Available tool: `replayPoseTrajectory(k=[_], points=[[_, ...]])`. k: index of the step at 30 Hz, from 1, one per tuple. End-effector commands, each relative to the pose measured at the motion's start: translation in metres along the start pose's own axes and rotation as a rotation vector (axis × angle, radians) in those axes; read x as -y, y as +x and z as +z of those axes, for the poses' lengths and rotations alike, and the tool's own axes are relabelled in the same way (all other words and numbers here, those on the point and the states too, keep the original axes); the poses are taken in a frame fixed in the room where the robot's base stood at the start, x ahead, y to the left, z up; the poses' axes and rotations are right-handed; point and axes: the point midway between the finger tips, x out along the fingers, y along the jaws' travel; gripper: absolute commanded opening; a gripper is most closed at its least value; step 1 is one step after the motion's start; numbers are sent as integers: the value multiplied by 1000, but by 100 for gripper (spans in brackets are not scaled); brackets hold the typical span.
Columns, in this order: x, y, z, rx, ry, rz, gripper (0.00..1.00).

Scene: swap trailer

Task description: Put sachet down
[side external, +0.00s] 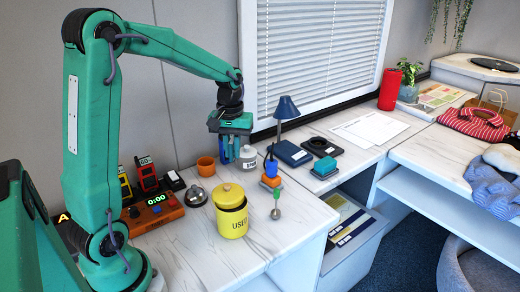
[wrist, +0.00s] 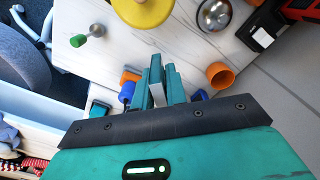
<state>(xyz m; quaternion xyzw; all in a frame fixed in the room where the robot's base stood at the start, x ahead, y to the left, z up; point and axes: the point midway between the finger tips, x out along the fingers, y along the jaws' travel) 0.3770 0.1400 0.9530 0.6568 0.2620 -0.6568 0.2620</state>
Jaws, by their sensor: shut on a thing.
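My gripper (side external: 230,152) hangs above the white worktop, between an orange cup (side external: 206,166) and a white jar with a grey lid (side external: 248,158) in the side view. In the wrist view my gripper's teal fingers (wrist: 158,88) are close together. They are shut on a thin pale thing (wrist: 157,76), seen edge-on, which looks like the sachet. Its printed face is hidden, and in the side view I cannot make it out. I cannot tell how far it is above the worktop.
A yellow lidded canister (side external: 231,215), a metal bell (side external: 196,195) and a red timer box (side external: 152,213) stand in front. The orange cup also shows in the wrist view (wrist: 220,75). A blue lamp (side external: 287,108) stands to the right. Bare worktop (side external: 185,243) lies front left.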

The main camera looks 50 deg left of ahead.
Motion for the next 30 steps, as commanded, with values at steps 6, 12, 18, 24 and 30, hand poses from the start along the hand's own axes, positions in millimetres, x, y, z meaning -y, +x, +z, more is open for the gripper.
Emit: replayPoseTrajectory(k=[6,12,18,24,30], points=[[12,25,0,4,-27,-2,0],[12,50,0,3,-26,-1,0],[12,58,-1,1,-26,0,0],[11,64,-1,1,-26,0,0],[12,89,0,4,-26,-2,0]])
